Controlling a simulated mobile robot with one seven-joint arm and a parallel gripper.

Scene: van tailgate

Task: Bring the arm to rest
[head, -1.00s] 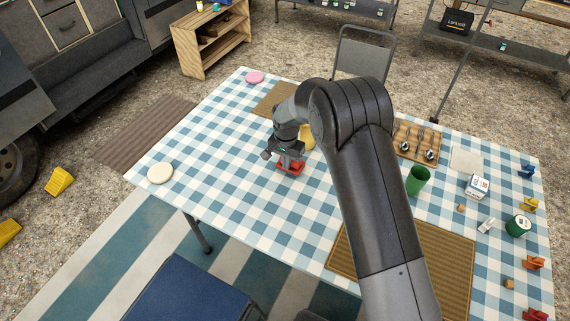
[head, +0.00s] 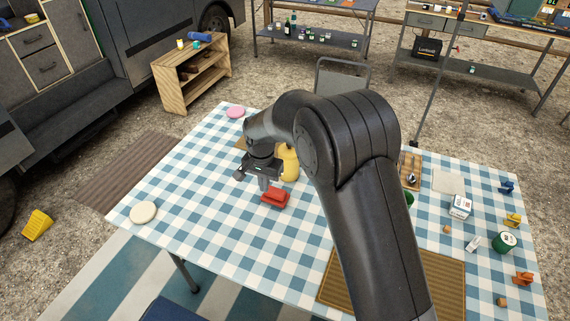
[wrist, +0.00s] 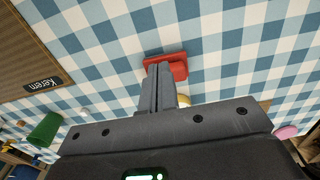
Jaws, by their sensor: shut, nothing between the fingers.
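My gripper (head: 264,183) is above the blue and white checked tablecloth, on the left half of the table. Its fingers are together with nothing between them, and they also show in the wrist view (wrist: 158,88). A red object (head: 275,198) lies on the cloth just below and right of the fingertips. In the wrist view the red object (wrist: 180,67) shows right behind the fingertips; the gripper looks apart from it. My arm crosses the middle of the head view and hides part of the table.
A yellow object (head: 290,164) stands close behind the gripper. A cream disc (head: 143,212) and a pink disc (head: 236,112) lie on the left side. A wooden tray (head: 412,165), a white box (head: 460,206) and a green can (head: 505,242) are on the right. The front left cloth is clear.

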